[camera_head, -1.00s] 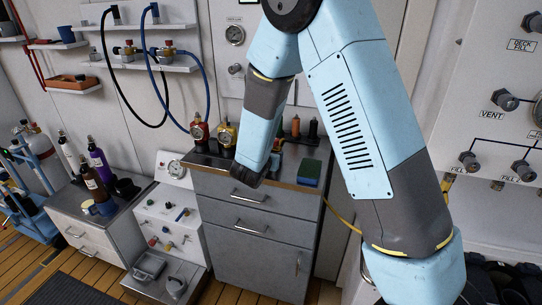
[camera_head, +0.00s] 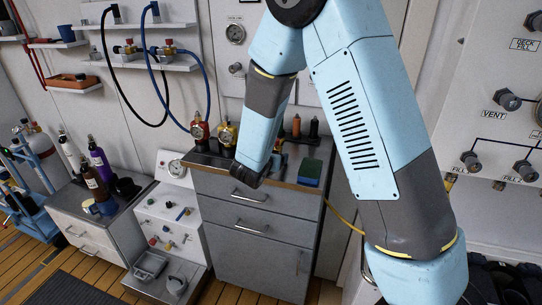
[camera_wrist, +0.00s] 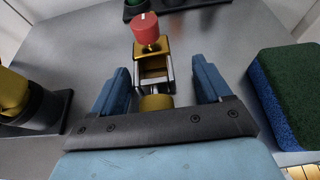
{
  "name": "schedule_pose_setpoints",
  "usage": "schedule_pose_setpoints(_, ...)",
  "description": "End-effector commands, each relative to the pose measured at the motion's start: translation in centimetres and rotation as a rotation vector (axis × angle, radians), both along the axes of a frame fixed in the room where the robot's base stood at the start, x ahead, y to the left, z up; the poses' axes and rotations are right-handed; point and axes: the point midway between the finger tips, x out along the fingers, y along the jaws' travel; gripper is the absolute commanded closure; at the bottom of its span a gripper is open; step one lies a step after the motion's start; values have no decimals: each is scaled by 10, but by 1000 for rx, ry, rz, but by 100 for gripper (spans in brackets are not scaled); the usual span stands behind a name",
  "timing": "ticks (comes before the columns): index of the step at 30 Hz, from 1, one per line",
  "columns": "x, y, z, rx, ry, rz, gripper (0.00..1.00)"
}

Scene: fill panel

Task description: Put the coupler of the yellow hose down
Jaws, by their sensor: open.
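My gripper (camera_wrist: 162,78) is open, its two blue fingers apart on either side of a brass-coloured coupler-like fitting (camera_wrist: 153,68) with a red knob on top. The fitting sits low over the grey cabinet top, and gaps show between it and both fingers. A short brass cylinder (camera_wrist: 156,102) lies between the fingers nearer the palm. In the head view my wrist hides most of this area. The yellow hose (camera_head: 343,216) hangs beside the cabinet's right side; its link to the fitting is hidden.
A green and blue sponge (camera_wrist: 290,85) lies to the right; it also shows in the head view (camera_head: 310,172). Dark bottle-like items (camera_head: 313,128) stand behind.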

Motion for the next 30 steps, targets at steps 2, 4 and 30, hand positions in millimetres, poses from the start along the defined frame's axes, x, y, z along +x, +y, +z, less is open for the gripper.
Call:
schedule_pose_setpoints(2,-14,8,8,2,-4,7,24)
schedule_pose_setpoints(4,-26,14,15,2,-6,10,24)
schedule_pose_setpoints(30,-92,23,58,36,-21,-53,24)
